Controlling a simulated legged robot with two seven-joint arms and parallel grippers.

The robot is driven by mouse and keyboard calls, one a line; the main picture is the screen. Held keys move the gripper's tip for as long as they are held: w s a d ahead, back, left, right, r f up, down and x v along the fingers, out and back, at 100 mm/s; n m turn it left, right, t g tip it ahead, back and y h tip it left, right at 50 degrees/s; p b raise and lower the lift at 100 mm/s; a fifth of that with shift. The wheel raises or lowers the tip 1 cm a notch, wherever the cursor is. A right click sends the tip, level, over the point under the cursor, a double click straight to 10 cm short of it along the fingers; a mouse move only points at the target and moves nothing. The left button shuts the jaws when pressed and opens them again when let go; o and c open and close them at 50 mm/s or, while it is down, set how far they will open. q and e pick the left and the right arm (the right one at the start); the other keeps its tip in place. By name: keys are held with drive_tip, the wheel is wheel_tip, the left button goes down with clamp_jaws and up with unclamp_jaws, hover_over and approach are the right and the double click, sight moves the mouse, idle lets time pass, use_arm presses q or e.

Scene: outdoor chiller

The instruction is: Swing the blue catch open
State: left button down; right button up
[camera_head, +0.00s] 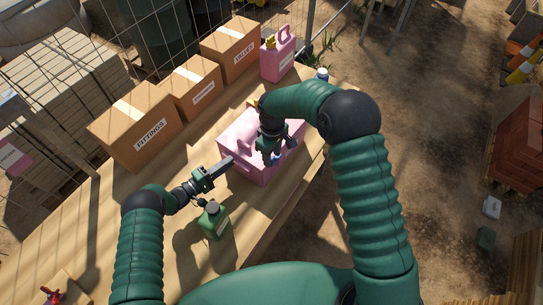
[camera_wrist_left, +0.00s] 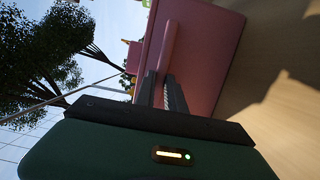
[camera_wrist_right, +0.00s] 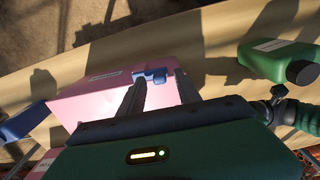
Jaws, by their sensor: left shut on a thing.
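A pink box (camera_head: 245,170) stands on the wooden table. Its blue catch (camera_wrist_right: 150,75) shows in the right wrist view on the box's front edge, and a bit of it shows in the head view (camera_head: 276,159). My right gripper (camera_wrist_right: 158,80) is open over the box, its fingers apart on either side of the catch, close to it. Whether they touch it I cannot tell. My left gripper (camera_head: 229,162) is at the box's left side; in the left wrist view its fingers (camera_wrist_left: 162,80) are close together on a pink ridge (camera_wrist_left: 169,50) of the box.
A green jug (camera_head: 213,221) stands on the table in front of the left gripper. Cardboard boxes (camera_head: 140,130) and a pink jug (camera_head: 279,55) line the back edge. The front left tabletop is mostly clear.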

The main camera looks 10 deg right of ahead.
use_arm(q)
drive_tip(key=shift+s+f, duration=0.2)
drive_tip(key=shift+f, duration=0.15)
use_arm(e)
wheel_tip(320, 180, up, 11)
use_arm(q)
drive_tip(key=c, duration=1.5)
unclamp_jaws()
drive_tip(key=shift+w, duration=0.1)
drive_tip(key=shift+c, duration=0.2)
drive_tip(key=shift+o, duration=1.1)
drive_tip(key=shift+w, duration=0.15)
drive_tip(key=shift+r, duration=0.15)
use_arm(e)
drive_tip(key=shift+w+f, duration=0.1)
